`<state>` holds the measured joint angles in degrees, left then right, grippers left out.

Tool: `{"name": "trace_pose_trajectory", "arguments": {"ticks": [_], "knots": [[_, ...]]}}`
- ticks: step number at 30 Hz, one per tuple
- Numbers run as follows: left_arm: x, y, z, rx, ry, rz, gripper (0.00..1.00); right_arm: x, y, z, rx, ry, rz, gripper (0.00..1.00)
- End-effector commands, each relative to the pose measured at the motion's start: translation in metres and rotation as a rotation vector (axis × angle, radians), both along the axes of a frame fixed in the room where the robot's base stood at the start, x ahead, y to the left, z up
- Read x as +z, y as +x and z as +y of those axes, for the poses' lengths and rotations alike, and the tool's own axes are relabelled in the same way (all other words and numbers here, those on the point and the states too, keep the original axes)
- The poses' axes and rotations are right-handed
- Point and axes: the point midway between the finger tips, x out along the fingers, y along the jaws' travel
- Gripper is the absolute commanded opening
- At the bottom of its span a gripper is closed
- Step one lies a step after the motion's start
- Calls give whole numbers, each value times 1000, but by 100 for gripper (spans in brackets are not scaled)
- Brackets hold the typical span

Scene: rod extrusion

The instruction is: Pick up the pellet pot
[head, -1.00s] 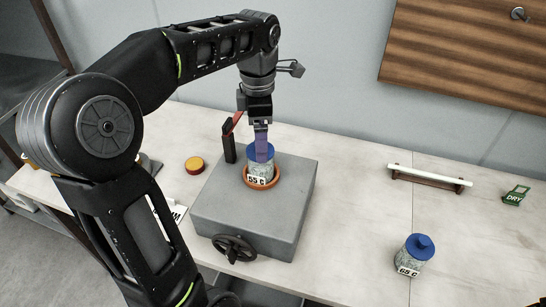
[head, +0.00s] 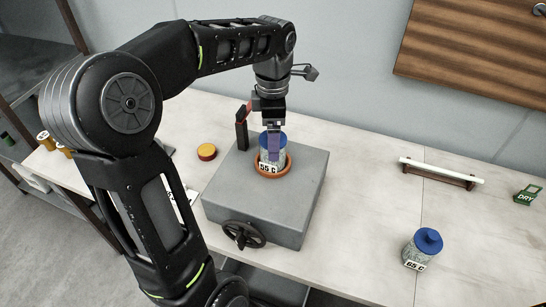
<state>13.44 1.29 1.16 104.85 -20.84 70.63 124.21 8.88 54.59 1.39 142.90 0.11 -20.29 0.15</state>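A clear pellet pot with a blue lid and a "55 C" label (head: 266,168) stands in an orange ring (head: 287,168) on top of a grey box-shaped machine (head: 235,190). My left gripper (head: 274,158) reaches down from above at this pot, its fingers overlapping the lid and upper body. The fingers are seen edge-on, so I cannot tell whether they are closed on it. A second pellet pot, blue-lidded and labelled "65 C" (head: 422,250), stands upright on the table at the right. My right gripper is not in view.
The machine has a black handwheel (head: 242,235) in front and a dark post (head: 241,130) with a red part behind. A yellow-and-red round piece (head: 207,152) lies left of it. A white rod on a rack (head: 440,171) and a green "DRY" block (head: 528,195) are at right.

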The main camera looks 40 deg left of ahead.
Motion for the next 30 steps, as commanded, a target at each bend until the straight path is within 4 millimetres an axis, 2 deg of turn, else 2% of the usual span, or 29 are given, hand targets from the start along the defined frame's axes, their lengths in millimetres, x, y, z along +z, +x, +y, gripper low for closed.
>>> {"name": "trace_pose_trajectory", "arguments": {"ticks": [6, 10, 28, 30], "knots": [[-31, -1, 0, 1, -1, 4, 86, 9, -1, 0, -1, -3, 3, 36], [-44, -1, -1, 0, -1, 3, 86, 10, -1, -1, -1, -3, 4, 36], [-45, 0, -1, 0, 0, 0, 86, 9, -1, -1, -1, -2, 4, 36], [-45, 0, -1, 0, 0, 0, 82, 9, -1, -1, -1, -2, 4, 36]]}}
